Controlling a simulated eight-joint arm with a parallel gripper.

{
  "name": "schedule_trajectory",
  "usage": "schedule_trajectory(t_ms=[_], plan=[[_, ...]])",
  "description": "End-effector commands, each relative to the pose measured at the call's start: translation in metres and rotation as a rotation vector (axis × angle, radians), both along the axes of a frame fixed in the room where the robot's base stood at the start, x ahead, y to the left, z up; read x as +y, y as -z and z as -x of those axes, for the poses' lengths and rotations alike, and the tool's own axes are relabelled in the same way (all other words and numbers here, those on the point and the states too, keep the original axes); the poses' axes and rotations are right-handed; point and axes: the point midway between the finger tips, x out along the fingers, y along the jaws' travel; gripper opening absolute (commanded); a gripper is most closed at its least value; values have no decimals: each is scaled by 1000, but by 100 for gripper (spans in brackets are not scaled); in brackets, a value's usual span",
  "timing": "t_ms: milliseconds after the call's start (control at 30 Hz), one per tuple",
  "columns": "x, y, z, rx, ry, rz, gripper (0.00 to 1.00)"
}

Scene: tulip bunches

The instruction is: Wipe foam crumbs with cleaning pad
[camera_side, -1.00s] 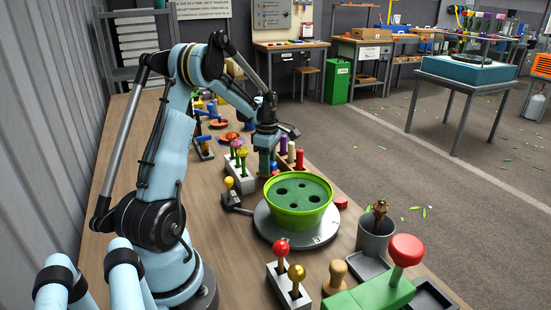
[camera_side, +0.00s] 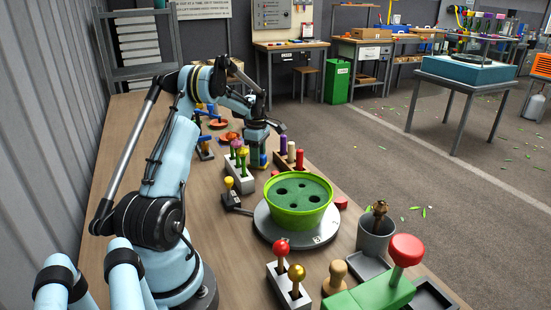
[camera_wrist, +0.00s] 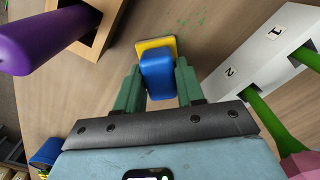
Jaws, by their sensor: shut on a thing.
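The cleaning pad, with a blue grip block (camera_wrist: 157,77) on a yellow base (camera_wrist: 156,44), sits between the green fingers of my gripper (camera_wrist: 158,84) in the wrist view. My gripper is shut on the blue block. Small green foam crumbs (camera_wrist: 192,18) lie scattered on the wood table just beyond the pad, slightly right. Whether the pad touches the table is hard to tell. The crumbs cannot be made out in the side view.
The white block (camera_wrist: 262,62) with green-stemmed tulips stands close on the right. A wooden holder (camera_wrist: 92,32) with a purple peg (camera_wrist: 40,38) stands close on the left. The green pot (camera_side: 297,205) on its turntable stands nearer the side camera.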

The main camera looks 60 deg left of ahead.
Motion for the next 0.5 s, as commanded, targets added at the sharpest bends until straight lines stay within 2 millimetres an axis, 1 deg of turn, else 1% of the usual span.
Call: schedule_trajectory(t_ms=[33,200,500], plan=[[6,0,0,0,-2,0,14],[21,0,0,0,-2,0,14],[-8,0,0,0,2,0,14]])
